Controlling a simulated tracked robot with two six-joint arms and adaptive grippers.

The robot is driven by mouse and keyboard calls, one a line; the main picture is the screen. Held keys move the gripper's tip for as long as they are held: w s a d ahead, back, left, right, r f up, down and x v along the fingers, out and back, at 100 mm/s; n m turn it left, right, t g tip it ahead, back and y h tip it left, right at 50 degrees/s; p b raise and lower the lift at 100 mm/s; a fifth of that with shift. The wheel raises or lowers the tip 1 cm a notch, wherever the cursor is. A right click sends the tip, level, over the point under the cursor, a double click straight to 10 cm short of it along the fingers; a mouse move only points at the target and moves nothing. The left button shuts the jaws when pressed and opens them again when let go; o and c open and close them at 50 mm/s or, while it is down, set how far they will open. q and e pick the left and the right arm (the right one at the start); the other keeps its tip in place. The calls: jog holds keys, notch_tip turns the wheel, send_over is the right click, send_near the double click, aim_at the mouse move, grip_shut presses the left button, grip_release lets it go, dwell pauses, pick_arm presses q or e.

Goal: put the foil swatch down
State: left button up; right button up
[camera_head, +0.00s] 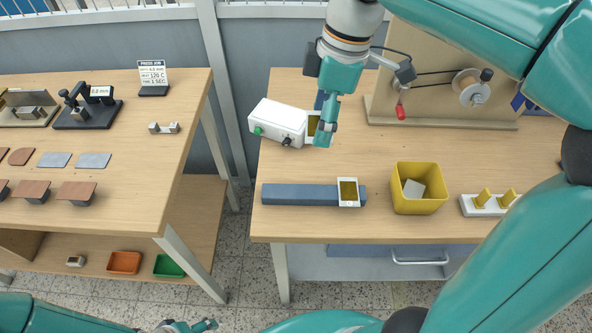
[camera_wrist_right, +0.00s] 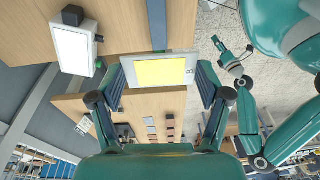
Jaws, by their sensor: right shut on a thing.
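My right gripper (camera_head: 325,128) hangs over the right bench, beside the white control box. It is shut on a foil swatch (camera_head: 313,124), a white card with a gold square, partly hidden behind the fingers. In the right wrist view the swatch (camera_wrist_right: 160,70) spans between the two fingers. A second similar card with a dark gold square (camera_head: 348,191) lies on the right part of a long blue bar (camera_head: 298,195) near the bench front. My left gripper (camera_head: 192,325) is low at the bottom edge, away from the bench; its jaws are too small to judge.
The white control box (camera_head: 275,122) with green and black knobs stands left of the right gripper. A yellow bin (camera_head: 420,203) and a white holder with yellow pegs (camera_head: 476,207) are to the right. A wooden panel with a wheel (camera_head: 432,110) stands behind. Bare bench lies between bar and box.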

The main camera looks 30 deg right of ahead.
aim_at(314, 191)
jog(key=shift+d+f, duration=0.1)
notch_tip(314, 191, down, 19)
jog(key=shift+f+b, duration=0.15)
jog(key=shift+b, duration=0.3)
jog(key=shift+f, duration=0.1)
jog(key=o, duration=0.8)
notch_tip(314, 191, up, 12)
jog(key=d, duration=0.1)
jog(key=shift+s+d, duration=0.3)
dwell(0.4)
